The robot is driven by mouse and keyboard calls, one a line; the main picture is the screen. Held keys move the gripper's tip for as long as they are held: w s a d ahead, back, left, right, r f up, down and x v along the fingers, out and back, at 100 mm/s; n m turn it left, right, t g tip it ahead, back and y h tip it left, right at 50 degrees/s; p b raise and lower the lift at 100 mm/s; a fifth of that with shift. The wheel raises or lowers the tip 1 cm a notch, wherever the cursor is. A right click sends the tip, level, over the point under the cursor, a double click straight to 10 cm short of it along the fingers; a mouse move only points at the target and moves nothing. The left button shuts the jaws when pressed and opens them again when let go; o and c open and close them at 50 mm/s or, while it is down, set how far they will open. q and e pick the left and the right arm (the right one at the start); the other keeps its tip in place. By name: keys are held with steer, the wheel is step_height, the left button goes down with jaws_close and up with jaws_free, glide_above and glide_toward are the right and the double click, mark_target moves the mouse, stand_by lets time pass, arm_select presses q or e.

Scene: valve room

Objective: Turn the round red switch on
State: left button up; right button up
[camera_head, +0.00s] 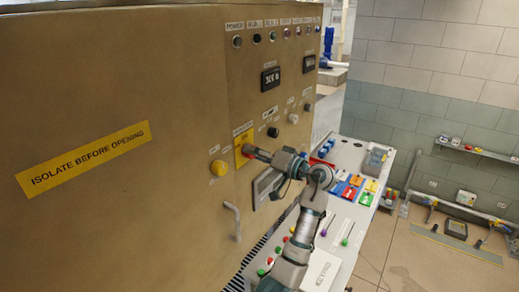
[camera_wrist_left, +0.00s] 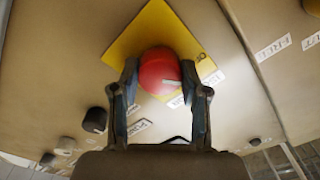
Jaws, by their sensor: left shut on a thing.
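The round red switch (camera_wrist_left: 160,72) sits on a yellow square plate (camera_wrist_left: 150,28) on the tan cabinet. In the wrist view the two fingers of my left gripper (camera_wrist_left: 160,82) are on either side of the switch, shut on it. A small white mark shows on the switch's face. In the head view my left gripper (camera_head: 255,153) reaches the cabinet front at the yellow plate (camera_head: 239,142), and the gripper largely hides the switch. My right gripper is not in view.
A yellow round knob (camera_head: 218,168) and a grey handle (camera_head: 232,220) are on the cabinet, left of and below my gripper. Black knobs (camera_head: 273,132) are nearby. A sloped console (camera_head: 335,235) with colored buttons and levers lies below my left arm.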

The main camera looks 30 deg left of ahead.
arm_select(q)
steer(key=m+p, duration=0.2)
steer(key=m, duration=0.1)
steer(key=shift+a+r+m, duration=0.15)
steer(key=shift+r+m, duration=0.15)
steer(key=shift+m+p, duration=0.8)
steer(key=shift+m, duration=0.4)
steer(key=shift+f+m, duration=0.1)
steer(key=shift+m, duration=0.4)
steer(key=shift+p, duration=0.3)
